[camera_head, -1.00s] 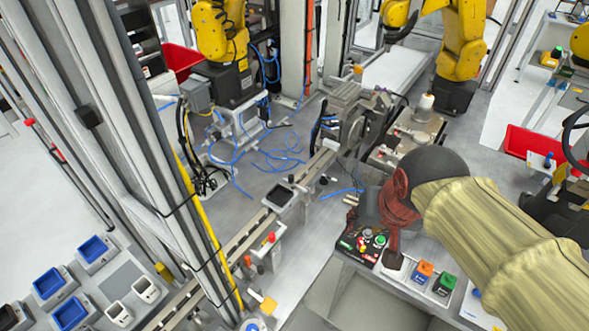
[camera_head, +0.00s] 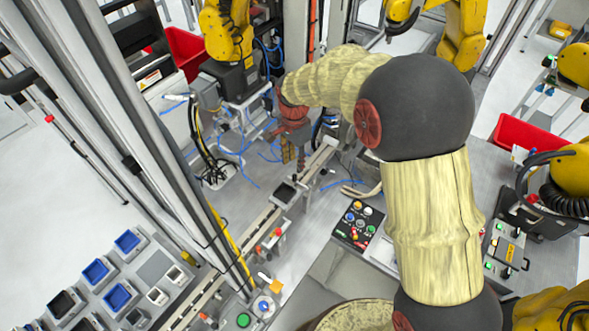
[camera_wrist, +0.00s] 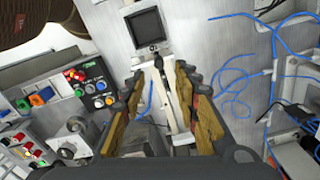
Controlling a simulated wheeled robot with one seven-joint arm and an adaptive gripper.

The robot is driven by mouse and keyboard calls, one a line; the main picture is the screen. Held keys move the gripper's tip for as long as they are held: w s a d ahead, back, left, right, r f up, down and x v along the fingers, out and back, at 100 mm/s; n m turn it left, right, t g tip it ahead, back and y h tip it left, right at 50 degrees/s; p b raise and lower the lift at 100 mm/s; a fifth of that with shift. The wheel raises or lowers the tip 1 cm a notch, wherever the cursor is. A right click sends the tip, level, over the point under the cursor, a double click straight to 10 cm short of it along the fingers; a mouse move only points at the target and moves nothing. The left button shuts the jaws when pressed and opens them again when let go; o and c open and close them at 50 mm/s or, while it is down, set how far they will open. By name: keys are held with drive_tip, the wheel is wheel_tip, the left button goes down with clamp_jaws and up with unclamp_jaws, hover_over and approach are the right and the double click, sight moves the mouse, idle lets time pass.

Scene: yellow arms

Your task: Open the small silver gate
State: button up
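My gripper (camera_head: 294,158) hangs over the conveyor rail (camera_head: 319,160), behind the small box with a dark screen (camera_head: 284,194). In the wrist view my gripper (camera_wrist: 161,78) has its two brown-padded fingers spread apart, with nothing held between them. The pale rail (camera_wrist: 165,92) shows in the gap between the fingers, and the screen box (camera_wrist: 146,28) lies beyond the fingertips. I cannot pick out the small silver gate with certainty; my arm and fingers hide part of the metal fittings around the rail.
A black button panel (camera_head: 358,224) stands right of the rail; it also shows in the wrist view (camera_wrist: 93,82). Loose blue hoses (camera_wrist: 232,82) lie on the grey table. A tall metal frame post (camera_head: 150,150) stands at left. Yellow robot arms (camera_head: 226,35) stand at the back.

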sight(294, 175)
wheel_tip(294, 175, down, 7)
drive_tip(key=shift+f, duration=0.15)
drive_tip(key=shift+s, duration=0.1)
drive_tip(key=shift+c, duration=0.3)
clamp_jaws()
idle(0.8)
